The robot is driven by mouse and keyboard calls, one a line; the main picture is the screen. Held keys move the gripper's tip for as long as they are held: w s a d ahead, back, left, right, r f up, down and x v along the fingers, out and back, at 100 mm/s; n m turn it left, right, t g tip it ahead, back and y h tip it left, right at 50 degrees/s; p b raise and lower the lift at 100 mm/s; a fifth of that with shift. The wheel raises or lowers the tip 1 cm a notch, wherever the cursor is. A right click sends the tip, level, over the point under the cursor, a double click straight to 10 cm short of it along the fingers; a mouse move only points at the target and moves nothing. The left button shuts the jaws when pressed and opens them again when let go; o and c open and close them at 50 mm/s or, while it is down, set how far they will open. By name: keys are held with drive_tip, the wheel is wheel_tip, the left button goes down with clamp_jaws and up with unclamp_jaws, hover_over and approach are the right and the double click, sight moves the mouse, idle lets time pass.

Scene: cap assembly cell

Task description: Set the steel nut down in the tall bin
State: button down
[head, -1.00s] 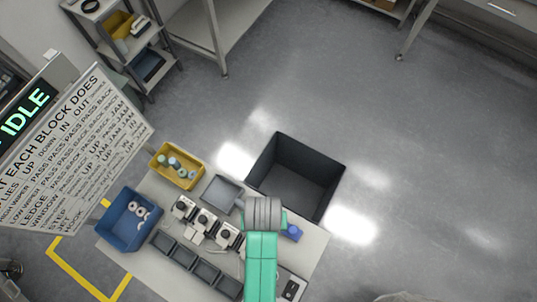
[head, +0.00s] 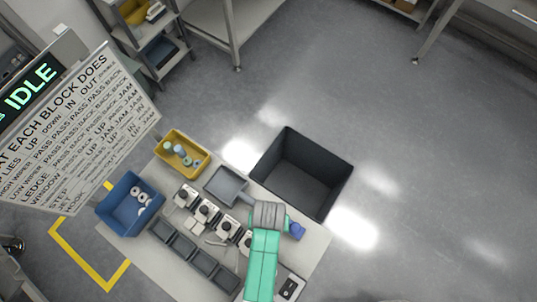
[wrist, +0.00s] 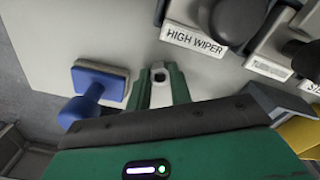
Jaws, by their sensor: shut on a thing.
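In the wrist view my gripper (wrist: 161,88) has its two green fingers closed around a small pale grey piece with a dark hole, the steel nut (wrist: 159,75). The fingers are over the light table top, beside a blue knobbed block. In the head view my arm's wrist hides the fingers and the nut. The tall bin (head: 283,147) is the dark, deep, open box on the floor at the table's far edge, above and right of my wrist in the picture. Its visible floor looks empty.
The blue block (wrist: 100,82) also shows in the head view (head: 297,230). A row of devices with black knobs and a "HIGH WIPER" label (wrist: 193,41) stands close to the fingers. A grey tray (head: 227,186), yellow bin (head: 161,146) and blue bin (head: 108,211) stand left.

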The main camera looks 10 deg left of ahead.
drive_tip(key=c, duration=1.3)
unclamp_jaws()
drive_tip(key=shift+f, duration=0.1)
drive_tip(key=shift+o, duration=0.2)
wheel_tip(320, 180, up, 12)
drive_tip(key=p, duration=0.2)
drive_tip(key=shift+r, duration=0.2)
